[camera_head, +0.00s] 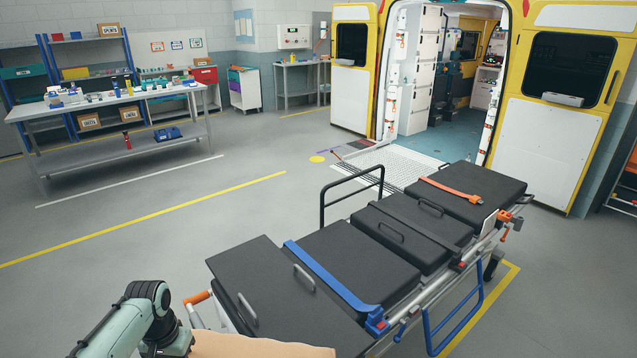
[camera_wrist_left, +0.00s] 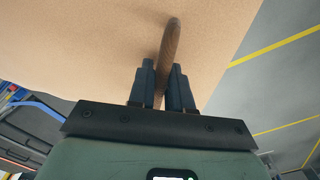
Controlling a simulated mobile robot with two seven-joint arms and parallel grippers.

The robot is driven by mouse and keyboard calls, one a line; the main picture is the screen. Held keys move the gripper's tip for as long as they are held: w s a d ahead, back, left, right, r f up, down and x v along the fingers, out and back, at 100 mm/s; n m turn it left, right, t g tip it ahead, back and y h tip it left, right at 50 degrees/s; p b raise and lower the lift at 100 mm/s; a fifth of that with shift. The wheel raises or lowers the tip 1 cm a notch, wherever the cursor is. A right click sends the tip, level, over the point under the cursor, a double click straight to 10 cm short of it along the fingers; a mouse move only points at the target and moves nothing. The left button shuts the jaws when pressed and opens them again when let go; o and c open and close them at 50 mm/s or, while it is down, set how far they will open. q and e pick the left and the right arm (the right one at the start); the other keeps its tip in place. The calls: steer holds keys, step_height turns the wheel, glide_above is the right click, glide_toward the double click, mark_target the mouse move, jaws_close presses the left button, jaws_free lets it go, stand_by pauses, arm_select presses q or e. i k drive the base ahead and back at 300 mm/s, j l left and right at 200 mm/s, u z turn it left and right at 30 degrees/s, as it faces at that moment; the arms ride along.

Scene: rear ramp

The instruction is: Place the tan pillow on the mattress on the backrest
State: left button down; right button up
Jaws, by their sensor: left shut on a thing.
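The tan pillow (camera_head: 262,346) shows at the bottom edge of the head view, cut off by the frame, in front of the stretcher's near end. Its broad tan face fills much of the left wrist view (camera_wrist_left: 90,50). My left gripper (camera_wrist_left: 168,78) is shut on a narrow brown strip that stands out from this face. In the head view its fingertips are hidden. The black mattress (camera_head: 352,262) lies on the stretcher in several sections. The near section, which looks like the backrest (camera_head: 255,262), is bare and seems slightly tilted. My right gripper is not in view.
A blue strap (camera_head: 330,277) and an orange strap (camera_head: 452,190) cross the mattress. A black side rail (camera_head: 322,200) stands on its left, a blue frame (camera_head: 455,318) on its right. An ambulance with a ramp (camera_head: 385,163) is behind. Floor to the left is clear up to a workbench (camera_head: 110,104).

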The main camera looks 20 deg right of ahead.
mark_target(480, 177)
steer(key=l+z, duration=0.45)
steer(key=z, duration=0.2)
steer(key=i+l+z, duration=0.15)
steer(key=l, duration=0.2)
steer(key=i+l+z, duration=0.15)
steer(key=l, duration=0.2)
steer(key=i+l+z, duration=0.85)
steer(key=i+z, duration=0.55)
steer(key=i, duration=1.05)
steer(key=i+u, duration=0.1)
steer(key=i, duration=0.45)
steer(key=i+l+u, duration=0.1)
steer(key=i, duration=0.45)
steer(key=i+u, duration=0.1)
steer(key=i, duration=1.05)
steer(key=i+l+u, duration=0.15)
steer(key=i, duration=0.95)
